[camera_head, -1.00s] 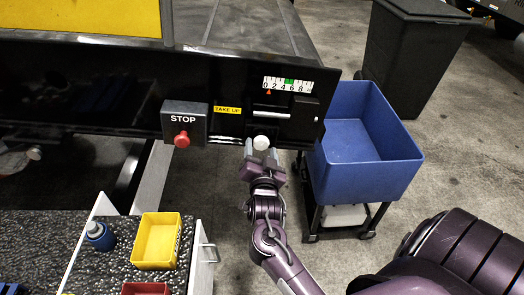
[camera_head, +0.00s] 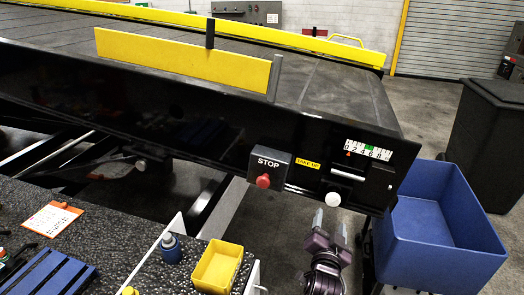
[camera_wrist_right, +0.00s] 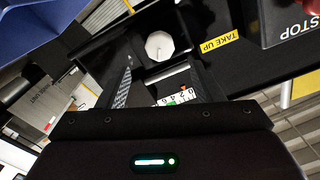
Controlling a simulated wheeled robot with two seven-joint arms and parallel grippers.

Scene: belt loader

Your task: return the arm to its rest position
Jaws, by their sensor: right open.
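My right gripper (camera_head: 330,222) is open and empty in the head view, just below the belt loader's take-up panel (camera_head: 357,184). Its fingers point up toward the white round knob (camera_head: 333,199) and stand apart from it. In the right wrist view the white knob (camera_wrist_right: 160,45) shows beyond the open fingers, with the numbered scale (camera_wrist_right: 172,101) between them. The scale (camera_head: 369,149) has a green mark, and its red pointer is near the low end. My left gripper is not in view.
A red STOP button (camera_head: 263,181) sits left of the knob. A blue bin (camera_head: 440,240) on a cart stands close right of my right arm. A dark counter (camera_head: 120,215) with a yellow tray (camera_head: 217,268) and a blue bottle (camera_head: 170,248) is at the lower left.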

